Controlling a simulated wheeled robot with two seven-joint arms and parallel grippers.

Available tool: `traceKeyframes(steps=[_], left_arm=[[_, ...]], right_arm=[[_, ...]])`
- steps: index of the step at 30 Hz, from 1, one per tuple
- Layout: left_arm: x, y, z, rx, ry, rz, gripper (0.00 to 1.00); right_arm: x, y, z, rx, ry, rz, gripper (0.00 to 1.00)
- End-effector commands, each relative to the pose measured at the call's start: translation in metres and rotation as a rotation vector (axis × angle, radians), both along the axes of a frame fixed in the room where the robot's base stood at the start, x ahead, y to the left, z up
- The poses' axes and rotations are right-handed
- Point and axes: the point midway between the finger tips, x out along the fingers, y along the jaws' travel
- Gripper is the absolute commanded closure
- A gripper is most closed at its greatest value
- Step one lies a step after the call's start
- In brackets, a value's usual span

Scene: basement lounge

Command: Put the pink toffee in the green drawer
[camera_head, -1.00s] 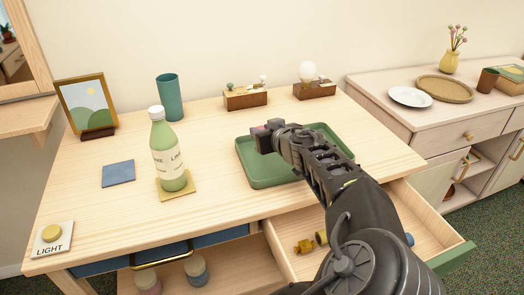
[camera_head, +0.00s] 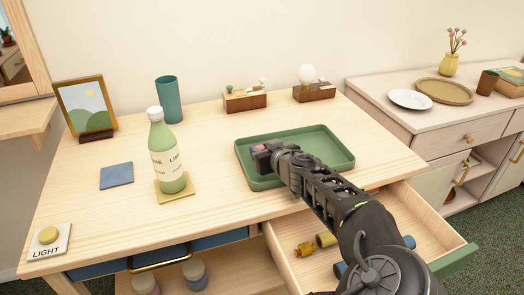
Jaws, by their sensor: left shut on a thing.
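My left gripper (camera_head: 266,158) is over the left part of the green tray (camera_head: 342,150) on the tabletop. It is shut on the pink toffee (camera_head: 260,148), of which only a small pinkish patch shows between the dark fingers. The green drawer (camera_head: 455,262) is pulled open at the lower right, below the tabletop, and its green front edge shows. My arm covers part of the drawer and of the tray. My right gripper is not in view.
A brass piece (camera_head: 304,249), an olive cylinder (camera_head: 326,240) and blue pieces lie in the open drawer. A green bottle (camera_head: 166,155) stands on a yellow coaster left of the tray. A blue drawer (camera_head: 220,239) is shut at the left.

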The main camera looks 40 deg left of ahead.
Motion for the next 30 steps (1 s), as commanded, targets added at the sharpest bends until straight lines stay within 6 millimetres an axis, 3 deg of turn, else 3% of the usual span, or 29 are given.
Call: traceKeyframes(steps=[5, 6, 13, 25, 30], left_arm=[[0.0, 0.0, -0.004, 0.0, -0.001, 0.0, 1.0], [0.0, 0.0, -0.002, -0.001, -0.001, -0.001, 0.69], [0.0, 0.0, -0.002, 0.0, 0.0, 0.0, 0.5], [0.0, 0.0, -0.002, 0.001, 0.001, 0.001, 0.5], [-0.01, -0.021, 0.006, -0.002, -0.001, -0.004, 0.5]], right_arm=[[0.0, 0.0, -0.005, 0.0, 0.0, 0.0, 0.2], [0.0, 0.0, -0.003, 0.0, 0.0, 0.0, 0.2], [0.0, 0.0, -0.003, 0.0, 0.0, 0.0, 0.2], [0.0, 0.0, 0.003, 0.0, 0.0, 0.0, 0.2], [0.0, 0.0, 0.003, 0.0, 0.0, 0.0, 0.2]])
